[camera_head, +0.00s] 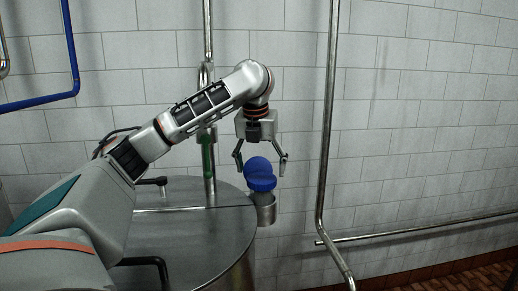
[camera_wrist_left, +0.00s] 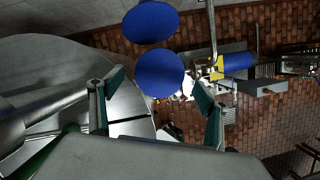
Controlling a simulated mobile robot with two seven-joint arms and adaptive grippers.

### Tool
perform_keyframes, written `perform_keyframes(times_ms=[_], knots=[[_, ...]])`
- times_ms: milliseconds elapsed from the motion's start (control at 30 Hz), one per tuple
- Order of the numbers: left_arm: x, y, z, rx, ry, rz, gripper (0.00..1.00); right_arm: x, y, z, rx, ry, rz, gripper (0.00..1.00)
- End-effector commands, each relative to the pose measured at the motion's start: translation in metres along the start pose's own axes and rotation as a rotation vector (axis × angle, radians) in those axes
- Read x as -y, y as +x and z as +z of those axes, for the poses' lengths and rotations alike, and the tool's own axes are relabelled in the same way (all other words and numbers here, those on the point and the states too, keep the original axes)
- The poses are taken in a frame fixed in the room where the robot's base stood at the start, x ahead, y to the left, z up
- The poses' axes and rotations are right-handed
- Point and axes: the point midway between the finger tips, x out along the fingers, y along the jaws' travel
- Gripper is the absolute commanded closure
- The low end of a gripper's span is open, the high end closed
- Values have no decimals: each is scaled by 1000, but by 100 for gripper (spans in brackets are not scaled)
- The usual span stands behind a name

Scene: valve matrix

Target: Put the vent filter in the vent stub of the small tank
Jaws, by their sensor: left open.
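The blue vent filter (camera_head: 260,174) shows as two rounded blue parts, one above the other, at the mouth of a short steel cup, seemingly the vent stub (camera_head: 265,208), at the right rim of the steel tank (camera_head: 190,240). I cannot tell how deep it sits. My left gripper (camera_head: 260,160) points down above it, fingers spread, the upper blue part between or just behind the fingertips. In the left wrist view two blue discs show, the nearer one (camera_wrist_left: 160,75) ahead of and between the open fingers (camera_wrist_left: 155,103). No grip on it shows. My right gripper is out of view.
A vertical steel pipe (camera_head: 327,130) stands right of the gripper and bends low. Another pipe (camera_head: 208,100) rises behind my left arm. A blue pipe (camera_head: 72,50) is at upper left. The tiled wall is close behind; the space between stub and right pipe is clear.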

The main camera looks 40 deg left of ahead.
Motion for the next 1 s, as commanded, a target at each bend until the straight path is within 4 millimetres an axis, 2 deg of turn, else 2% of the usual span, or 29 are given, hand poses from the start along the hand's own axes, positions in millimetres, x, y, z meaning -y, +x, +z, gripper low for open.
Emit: perform_keyframes(times_ms=[33,200,500,700,1000], knots=[[0,-11,1,4,0,-2,24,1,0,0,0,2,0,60],[0,-41,1,4,0,-1,24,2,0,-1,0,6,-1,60],[0,-77,0,2,0,0,24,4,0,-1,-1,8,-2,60],[0,-86,0,0,0,1,24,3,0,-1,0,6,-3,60],[0,-86,0,-1,0,1,24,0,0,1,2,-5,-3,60]])
